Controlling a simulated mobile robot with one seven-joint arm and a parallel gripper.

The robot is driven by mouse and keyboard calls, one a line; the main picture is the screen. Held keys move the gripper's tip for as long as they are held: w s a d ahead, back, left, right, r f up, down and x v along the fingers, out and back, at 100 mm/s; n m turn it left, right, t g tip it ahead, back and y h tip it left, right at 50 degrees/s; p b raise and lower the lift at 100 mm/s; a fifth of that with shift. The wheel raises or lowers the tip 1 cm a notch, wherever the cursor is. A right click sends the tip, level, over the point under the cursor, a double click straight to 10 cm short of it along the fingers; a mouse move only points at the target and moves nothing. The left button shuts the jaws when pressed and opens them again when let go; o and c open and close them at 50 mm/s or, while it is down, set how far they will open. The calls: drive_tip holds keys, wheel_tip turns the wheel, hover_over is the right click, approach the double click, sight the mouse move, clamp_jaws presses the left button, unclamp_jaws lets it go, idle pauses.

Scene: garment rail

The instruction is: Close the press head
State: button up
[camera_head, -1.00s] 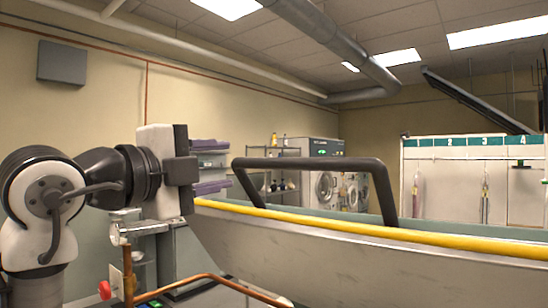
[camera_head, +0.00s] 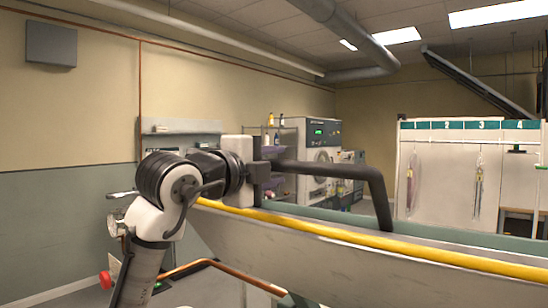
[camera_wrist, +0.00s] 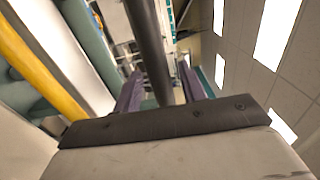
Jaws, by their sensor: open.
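The press head (camera_head: 330,262) is a large pale grey body with a yellow strip (camera_head: 370,238) along its edge, crossing the lower right of the head view. Its black bar handle (camera_head: 350,172) stands above the edge. My gripper (camera_head: 274,167) is at the left part of the handle. Its purple fingers are open, one above and one below the bar. In the wrist view the handle (camera_wrist: 148,45) runs between the two fingers of the gripper (camera_wrist: 160,90), with room on both sides. The handle's left end is hidden behind my gripper.
Machines with round doors (camera_head: 318,160) stand behind the press. A white partition with numbered teal panels (camera_head: 480,125) is at the right, with garments hanging on it. A copper pipe (camera_head: 205,264) and a red knob (camera_head: 105,280) are low at the left. The wall side looks clear.

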drive_tip(key=shift+w+d, duration=0.15)
drive_tip(key=shift+w, duration=0.1)
clamp_jaws()
drive_tip(key=shift+f, duration=0.1)
